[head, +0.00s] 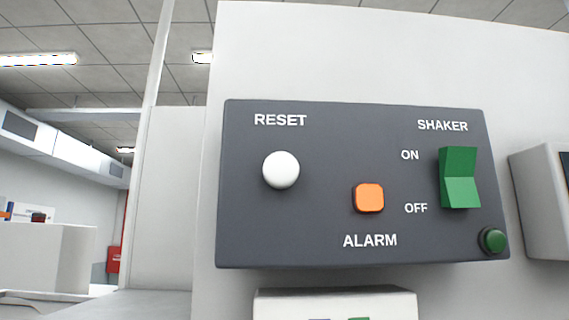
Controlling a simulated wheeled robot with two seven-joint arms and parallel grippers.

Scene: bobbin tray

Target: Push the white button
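The white button (281,170) is a round white knob on the left part of a dark grey control panel (320,225), under the word RESET. It stands out from the panel's face. Neither of my grippers shows in the head view, and nothing covers the button.
An orange ALARM button (369,198) sits to the right of and below the white one. A green SHAKER rocker switch (460,178) and a round green button (493,240) are at the panel's right. A white box (335,303) stands below the panel. The space in front looks clear.

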